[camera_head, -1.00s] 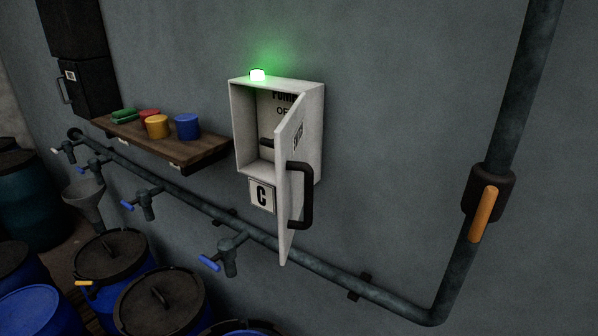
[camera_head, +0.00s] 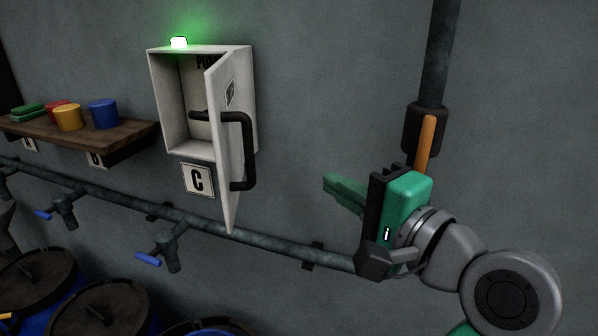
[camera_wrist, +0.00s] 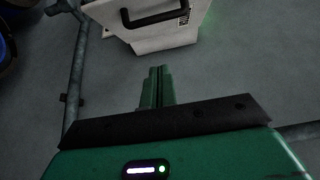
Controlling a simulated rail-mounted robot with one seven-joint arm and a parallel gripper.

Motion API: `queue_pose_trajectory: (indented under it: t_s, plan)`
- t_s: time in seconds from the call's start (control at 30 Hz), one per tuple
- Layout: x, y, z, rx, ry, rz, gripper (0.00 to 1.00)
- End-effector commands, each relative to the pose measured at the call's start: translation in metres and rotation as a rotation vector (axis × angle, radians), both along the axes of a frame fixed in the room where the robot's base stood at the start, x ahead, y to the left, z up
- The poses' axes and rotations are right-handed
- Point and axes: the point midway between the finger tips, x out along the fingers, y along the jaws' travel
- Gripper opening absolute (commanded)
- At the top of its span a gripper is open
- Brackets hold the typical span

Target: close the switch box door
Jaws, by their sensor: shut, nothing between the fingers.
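The white switch box (camera_head: 182,105) hangs on the wall, with a glowing green lamp (camera_head: 179,42) on top and a "C" label below. Its door (camera_head: 227,150) stands open, swung out from the right side, with a black bar handle (camera_head: 247,150) on its outer face. My green gripper (camera_head: 328,183) is to the right of the door, apart from it, fingers shut and empty, pointing left. In the wrist view the shut fingers (camera_wrist: 157,72) point toward the door (camera_wrist: 165,35) and its handle (camera_wrist: 155,18), with a gap between.
A wall pipe (camera_head: 200,222) with blue-handled taps runs below the box. A vertical pipe with an orange lever (camera_head: 425,145) is behind my gripper. A shelf (camera_head: 85,135) with coloured pots is at left, barrels (camera_head: 105,305) below. Wall between door and gripper is clear.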

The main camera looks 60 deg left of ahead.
Motion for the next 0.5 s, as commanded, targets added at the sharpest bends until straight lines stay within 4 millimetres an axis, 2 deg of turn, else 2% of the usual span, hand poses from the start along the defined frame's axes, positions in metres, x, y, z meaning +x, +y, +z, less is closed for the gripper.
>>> queue_pose_trajectory:
  t_s: [0.43, 0.5]
  plan:
    - [-0.015, 0.092, 0.002, -0.001, -0.001, 0.001, 0.00]
    - [-0.025, 0.100, 0.002, 0.000, -0.002, 0.000, 0.00]
